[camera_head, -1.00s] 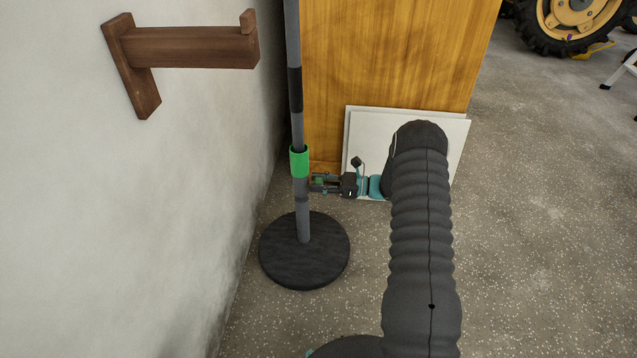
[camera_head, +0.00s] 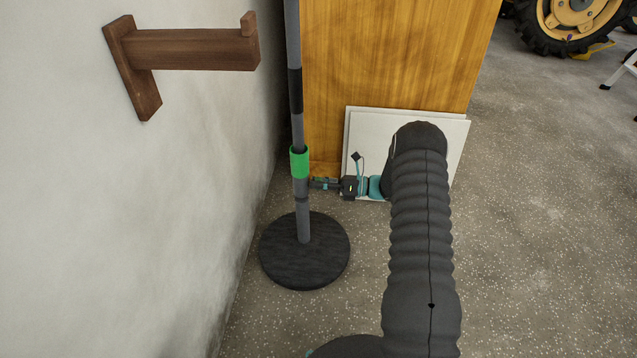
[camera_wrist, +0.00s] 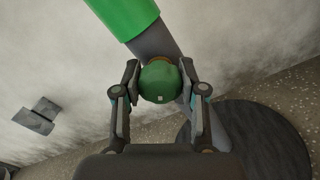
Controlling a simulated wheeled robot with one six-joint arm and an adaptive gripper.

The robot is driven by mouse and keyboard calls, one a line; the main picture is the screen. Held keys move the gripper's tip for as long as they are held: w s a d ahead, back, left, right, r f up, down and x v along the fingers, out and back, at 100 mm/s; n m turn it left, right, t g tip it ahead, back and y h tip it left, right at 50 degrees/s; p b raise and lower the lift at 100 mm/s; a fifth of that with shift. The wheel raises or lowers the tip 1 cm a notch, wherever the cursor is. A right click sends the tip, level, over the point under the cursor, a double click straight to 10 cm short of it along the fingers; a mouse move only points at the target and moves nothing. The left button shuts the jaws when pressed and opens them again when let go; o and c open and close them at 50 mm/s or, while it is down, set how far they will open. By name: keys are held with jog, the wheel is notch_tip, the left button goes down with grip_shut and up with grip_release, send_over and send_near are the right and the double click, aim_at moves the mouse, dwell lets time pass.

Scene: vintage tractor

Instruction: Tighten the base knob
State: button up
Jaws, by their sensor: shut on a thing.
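The stand's grey pole (camera_head: 302,215) rises upright from a round black base (camera_head: 304,270), with a green collar (camera_head: 300,162) partway up. In the wrist view, the base knob (camera_wrist: 160,81) is a round green knob against the pole, just below the green collar (camera_wrist: 122,14). My gripper (camera_wrist: 158,88) has one finger on each side of the knob and is shut on it. In the head view, my gripper (camera_head: 322,184) reaches the pole from the right, just below the collar. The knob is too small to make out there.
A white wall with a wooden bracket (camera_head: 190,48) stands close on the left. A wooden panel (camera_head: 390,55) and white boards (camera_head: 445,130) stand behind my arm. A tractor wheel (camera_head: 570,20) is at the far right.

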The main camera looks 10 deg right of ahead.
jog(key=m+p, duration=0.1)
jog(key=m, duration=0.5)
jog(key=shift+w+m, duration=0.1)
jog(key=shift+m, duration=0.2)
jog(key=m+p, duration=0.1)
jog(key=m, duration=0.5)
jog(key=shift+d+f, duration=0.1)
jog(key=shift+d, duration=0.05)
jog(key=o, duration=1.2)
jog(key=shift+d, duration=0.2)
jog(key=shift+a, duration=0.3)
jog(key=v, duration=1.2)
